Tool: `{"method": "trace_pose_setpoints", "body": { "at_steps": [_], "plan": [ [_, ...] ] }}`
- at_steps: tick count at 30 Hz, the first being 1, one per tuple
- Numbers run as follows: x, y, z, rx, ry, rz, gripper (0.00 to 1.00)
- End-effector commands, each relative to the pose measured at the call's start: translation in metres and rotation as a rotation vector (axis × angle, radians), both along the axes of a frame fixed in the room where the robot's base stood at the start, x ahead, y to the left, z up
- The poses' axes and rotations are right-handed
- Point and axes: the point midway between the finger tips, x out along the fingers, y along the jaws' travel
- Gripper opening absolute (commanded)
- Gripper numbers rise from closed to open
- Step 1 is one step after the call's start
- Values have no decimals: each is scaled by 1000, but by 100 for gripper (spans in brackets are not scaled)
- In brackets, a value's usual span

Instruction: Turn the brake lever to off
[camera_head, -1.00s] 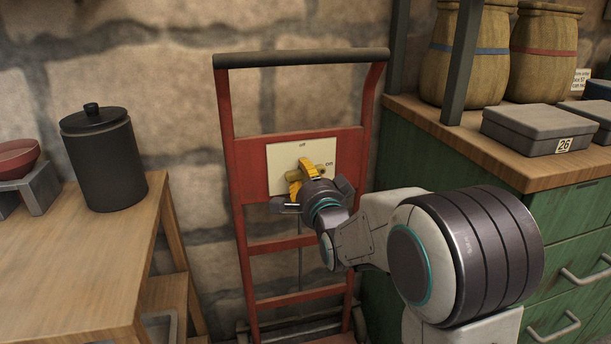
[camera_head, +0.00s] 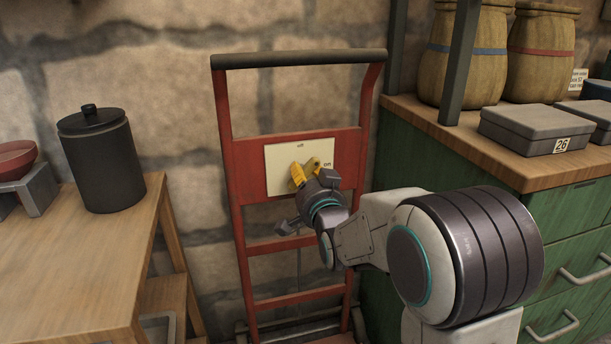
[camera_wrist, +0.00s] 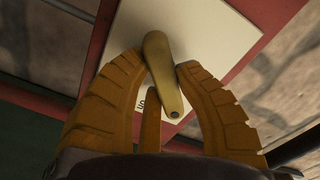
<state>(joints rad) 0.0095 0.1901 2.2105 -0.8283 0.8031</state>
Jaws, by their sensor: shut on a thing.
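The brake lever (camera_head: 315,163) is a brass-yellow bar on a cream panel (camera_head: 280,157) fixed to a red hand-truck frame. The panel is marked "off" at its top and "on" at its right. My gripper (camera_head: 305,169) is at the panel, with its orange fingers on both sides of the lever. In the wrist view the lever (camera_wrist: 161,68) lies between the fingers of my gripper (camera_wrist: 159,70), which is shut on it. The lever's end with a dark hole points toward my palm. In the head view my fingers and wrist hide much of the lever, so its exact angle is unclear.
The red hand truck (camera_head: 228,135) stands against the stone wall. A wooden table (camera_head: 85,250) with a black canister (camera_head: 103,165) is at the left. A green cabinet (camera_head: 560,220) with a grey box (camera_head: 530,128) is at the right.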

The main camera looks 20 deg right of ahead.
Motion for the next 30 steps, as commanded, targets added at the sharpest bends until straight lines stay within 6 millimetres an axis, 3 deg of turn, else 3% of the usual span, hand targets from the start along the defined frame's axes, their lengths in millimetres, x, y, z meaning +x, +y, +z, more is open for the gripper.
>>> {"method": "trace_pose_setpoints", "body": {
  "at_steps": [16,17,25,30],
  "plan": [
    [1,2,3,-26,-7,3,0],
    [1,2,3,-26,-7,3,30],
    [0,1,2,-26,-5,2,54],
    [0,1,1,-25,-3,1,56]
  ]
}}
